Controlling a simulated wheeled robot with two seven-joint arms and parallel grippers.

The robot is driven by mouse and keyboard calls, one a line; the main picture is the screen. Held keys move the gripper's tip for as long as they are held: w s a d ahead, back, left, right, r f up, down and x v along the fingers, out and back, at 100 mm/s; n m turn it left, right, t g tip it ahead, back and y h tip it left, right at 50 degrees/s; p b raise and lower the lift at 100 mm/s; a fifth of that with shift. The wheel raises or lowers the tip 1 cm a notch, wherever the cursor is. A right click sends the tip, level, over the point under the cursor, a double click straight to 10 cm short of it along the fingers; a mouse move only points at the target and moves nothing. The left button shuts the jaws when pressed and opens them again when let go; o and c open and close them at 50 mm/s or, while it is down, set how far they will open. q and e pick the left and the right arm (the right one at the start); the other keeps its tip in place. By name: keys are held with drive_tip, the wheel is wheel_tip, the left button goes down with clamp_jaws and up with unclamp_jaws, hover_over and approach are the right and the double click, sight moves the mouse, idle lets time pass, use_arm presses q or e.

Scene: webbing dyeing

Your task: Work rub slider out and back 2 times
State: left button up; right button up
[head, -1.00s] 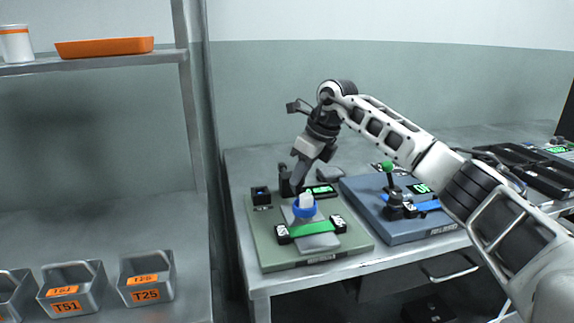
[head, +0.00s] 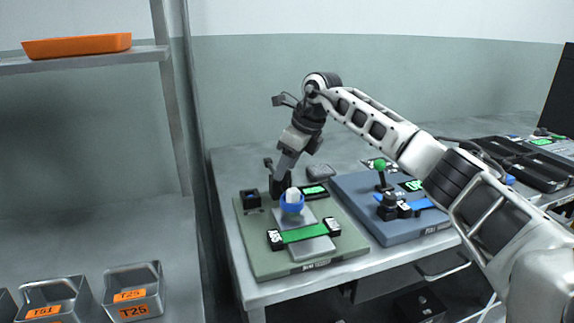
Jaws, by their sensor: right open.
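The rub slider knob (head: 292,204), a blue ring with a white top, stands over a grey sliding plate (head: 313,249) on a green board (head: 262,257). A green webbing strip (head: 303,234) crosses the plate between two black clamps, in front of the knob. My right gripper (head: 283,187) is open, pointing down just behind and left of the knob. Its fingertips are dark and partly hidden behind the knob; I cannot tell whether they touch it. My left gripper is not in view.
A small display (head: 314,190) and a black block (head: 250,199) sit at the board's back. A blue board (head: 395,229) with a green-topped lever (head: 380,165) stands to the right. Metal bins (head: 133,290) and an orange tray (head: 77,45) are on the left shelves.

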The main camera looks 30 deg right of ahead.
drive_tip(key=v, duration=1.5)
drive_tip(key=shift+r, duration=0.25)
drive_tip(key=shift+s+d, duration=0.1)
